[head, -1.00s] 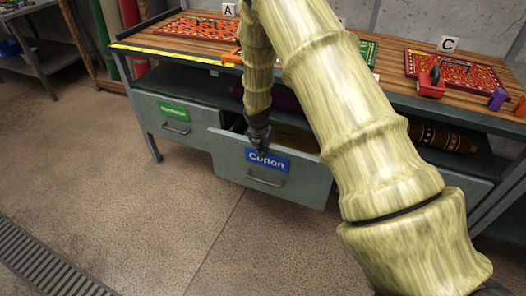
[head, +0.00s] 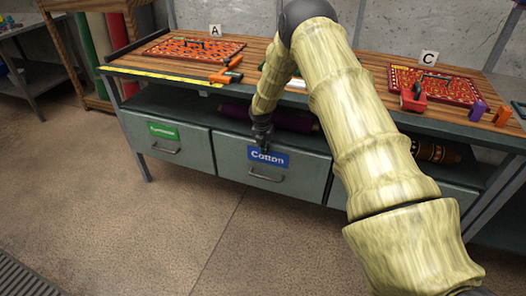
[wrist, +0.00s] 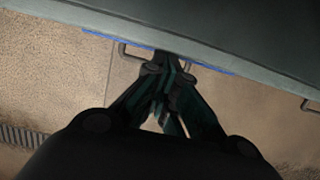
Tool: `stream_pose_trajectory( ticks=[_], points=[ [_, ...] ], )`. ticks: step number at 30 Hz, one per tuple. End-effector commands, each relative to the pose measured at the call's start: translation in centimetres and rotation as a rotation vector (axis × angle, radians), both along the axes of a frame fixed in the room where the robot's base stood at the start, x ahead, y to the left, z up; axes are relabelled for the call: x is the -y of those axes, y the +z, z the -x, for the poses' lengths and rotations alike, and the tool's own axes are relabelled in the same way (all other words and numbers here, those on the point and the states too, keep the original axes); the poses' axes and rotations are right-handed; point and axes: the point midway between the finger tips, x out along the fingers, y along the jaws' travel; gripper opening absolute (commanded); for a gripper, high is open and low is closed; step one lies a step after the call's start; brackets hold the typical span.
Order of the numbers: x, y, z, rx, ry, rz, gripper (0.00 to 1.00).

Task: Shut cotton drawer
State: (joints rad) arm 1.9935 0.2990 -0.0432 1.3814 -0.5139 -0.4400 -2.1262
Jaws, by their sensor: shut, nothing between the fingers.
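The cotton drawer (head: 302,178) is a grey-green drawer with a blue "Cotton" label (head: 279,158) and a metal handle (head: 265,178). Its front looks flush with the drawer beside it. My gripper (head: 262,145) is shut and empty, at the top edge of the drawer front, just by the label. In the wrist view my gripper (wrist: 170,72) points at the drawer's edge, with the blue label (wrist: 110,38) and handle (wrist: 130,52) below that edge. I cannot tell whether the fingertips touch the drawer.
A drawer with a green label (head: 163,131) sits to the left. The wooden worktop (head: 190,68) above holds patterned rugs, a red scrubber (head: 413,98) and small tools. A shelf with rolled rugs lies under the worktop. The floor (head: 130,225) in front is clear.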

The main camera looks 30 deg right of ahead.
Motion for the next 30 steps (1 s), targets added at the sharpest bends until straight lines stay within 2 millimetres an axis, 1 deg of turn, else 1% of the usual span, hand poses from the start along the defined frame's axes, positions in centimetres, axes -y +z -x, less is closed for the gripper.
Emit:
stream_pose_trajectory(
  ticks=[2,13,17,22,30],
  points=[
    [0.3,0.3,-0.3,0.007,0.000,0.003,0.00],
    [0.2,0.6,-0.4,0.012,0.001,0.005,0.00],
    [-0.8,0.7,0.3,0.008,0.003,0.005,0.00],
    [-3.3,0.6,1.7,0.000,0.006,0.002,0.00],
    [-3.9,4.4,2.3,0.003,0.002,0.001,0.00]
  ],
)
